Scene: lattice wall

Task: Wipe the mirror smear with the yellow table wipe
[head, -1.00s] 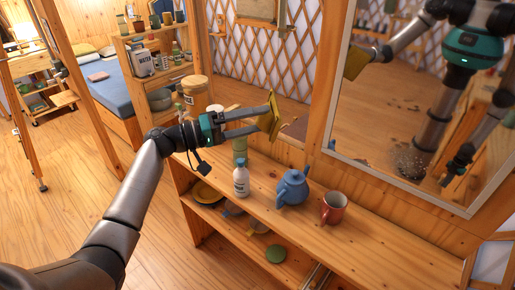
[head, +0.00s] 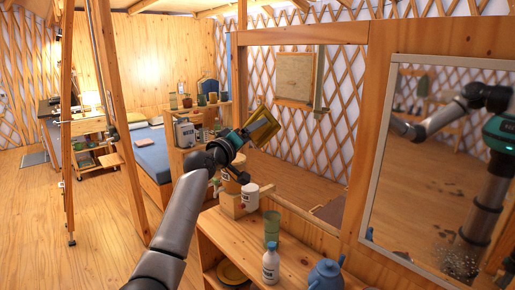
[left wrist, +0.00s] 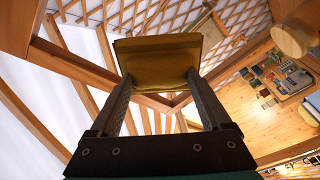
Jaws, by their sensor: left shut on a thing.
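My left gripper (head: 250,132) is shut on the yellow table wipe (head: 264,124), held up in the air left of the mirror, apart from it. In the left wrist view the wipe (left wrist: 157,62) is a folded yellow pad between the two fingers (left wrist: 157,88). The mirror (head: 415,165) has a pale frame and hangs on the wooden wall at the right. A grey speckled smear (head: 455,262) shows low on the glass. The mirror also reflects my body and an arm. My right gripper is not directly in view.
A wooden post (head: 362,150) stands between the open frame and the mirror. The floor at left is clear.

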